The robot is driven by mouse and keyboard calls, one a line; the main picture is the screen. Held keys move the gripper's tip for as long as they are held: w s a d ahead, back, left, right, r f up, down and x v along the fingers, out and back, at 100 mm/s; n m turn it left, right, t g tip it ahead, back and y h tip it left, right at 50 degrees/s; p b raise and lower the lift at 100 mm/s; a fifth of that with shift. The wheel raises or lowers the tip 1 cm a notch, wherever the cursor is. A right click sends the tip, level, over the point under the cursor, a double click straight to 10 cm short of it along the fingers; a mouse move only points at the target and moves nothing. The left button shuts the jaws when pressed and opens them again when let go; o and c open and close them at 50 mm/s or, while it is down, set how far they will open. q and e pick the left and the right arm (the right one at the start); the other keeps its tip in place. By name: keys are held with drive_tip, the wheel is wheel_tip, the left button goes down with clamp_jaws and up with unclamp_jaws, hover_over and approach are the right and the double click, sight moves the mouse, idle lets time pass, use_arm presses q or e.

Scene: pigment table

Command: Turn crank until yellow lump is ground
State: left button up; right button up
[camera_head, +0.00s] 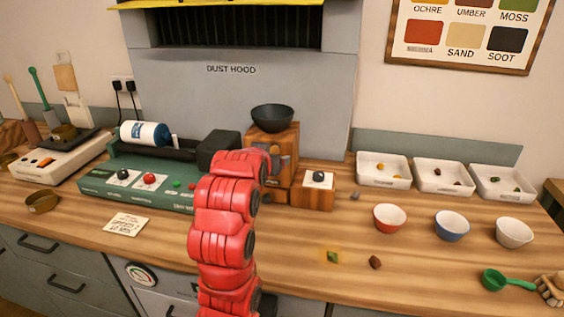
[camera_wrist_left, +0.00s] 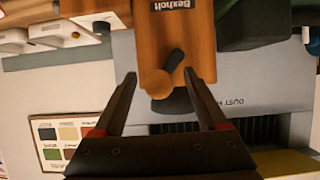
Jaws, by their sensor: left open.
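The wooden grinder (camera_head: 281,142) stands by the dust hood with a dark bowl-shaped hopper (camera_head: 272,118) on top. In the left wrist view the grinder body (camera_wrist_left: 208,40) shows the name Bexholt, and its crank has a dark arm (camera_wrist_left: 175,61) and a round wooden knob (camera_wrist_left: 155,83). My left gripper (camera_wrist_left: 160,74) is open, its fingers on either side of the knob with gaps visible. In the head view my red arm hides this gripper and the crank. The hopper's inside is too dark to tell whether a yellow lump is in it. My right gripper is out of view.
A yellow-green lump (camera_head: 333,257) and a brown lump (camera_head: 375,262) lie on the table. Red (camera_head: 390,218), blue (camera_head: 452,226) and white (camera_head: 514,233) bowls stand at right, before several white trays (camera_head: 384,181). A green machine (camera_head: 135,193) sits at left.

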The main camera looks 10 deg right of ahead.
use_arm(q)
drive_tip(key=s+a+p, duration=0.2)
drive_tip(key=s+p, duration=0.4)
drive_tip(key=s, duration=0.1)
drive_tip(key=shift+a, duration=0.1)
idle(0.4)
